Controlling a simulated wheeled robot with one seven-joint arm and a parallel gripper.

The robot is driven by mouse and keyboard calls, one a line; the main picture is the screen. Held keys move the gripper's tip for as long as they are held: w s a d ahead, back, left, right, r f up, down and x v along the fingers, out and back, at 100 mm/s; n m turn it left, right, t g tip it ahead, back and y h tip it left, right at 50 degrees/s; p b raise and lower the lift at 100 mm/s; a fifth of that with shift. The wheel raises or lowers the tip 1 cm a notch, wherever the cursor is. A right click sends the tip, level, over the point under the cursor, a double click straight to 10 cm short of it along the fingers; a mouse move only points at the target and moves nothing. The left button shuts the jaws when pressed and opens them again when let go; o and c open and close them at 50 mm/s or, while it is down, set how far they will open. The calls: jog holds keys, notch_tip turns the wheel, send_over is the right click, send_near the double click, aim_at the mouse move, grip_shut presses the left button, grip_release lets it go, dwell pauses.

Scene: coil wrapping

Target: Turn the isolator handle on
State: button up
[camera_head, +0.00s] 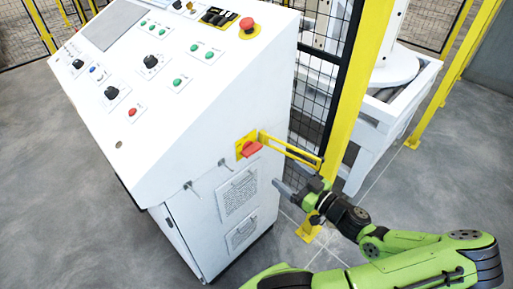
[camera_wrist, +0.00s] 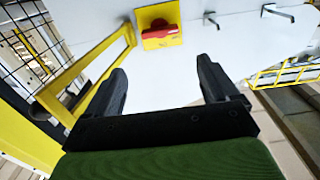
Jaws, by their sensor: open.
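The isolator handle (camera_head: 251,149) is a red knob on a yellow plate (camera_head: 241,146), on the side of the white control cabinet. In the wrist view the red handle (camera_wrist: 160,31) lies roughly crosswise on its yellow plate (camera_wrist: 158,12), ahead of my fingertips. My gripper (camera_head: 299,182) is open, to the right of and below the handle in the head view. In the wrist view its two black fingers (camera_wrist: 163,82) are spread with nothing between them, apart from the handle.
A yellow bracket (camera_head: 290,151) juts from the cabinet beside the handle, close to my gripper. A yellow post (camera_head: 357,85) and black mesh fence stand to the right. Two small metal hooks (camera_wrist: 278,14) stick out of the cabinet. A red emergency button (camera_head: 248,25) sits on the console top.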

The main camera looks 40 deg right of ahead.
aim_at(255, 151)
jog(key=w, duration=1.4)
jog(key=shift+w+a, duration=0.15)
jog(key=shift+a, duration=0.1)
jog(key=shift+f, duration=0.1)
jog(key=c, duration=0.7)
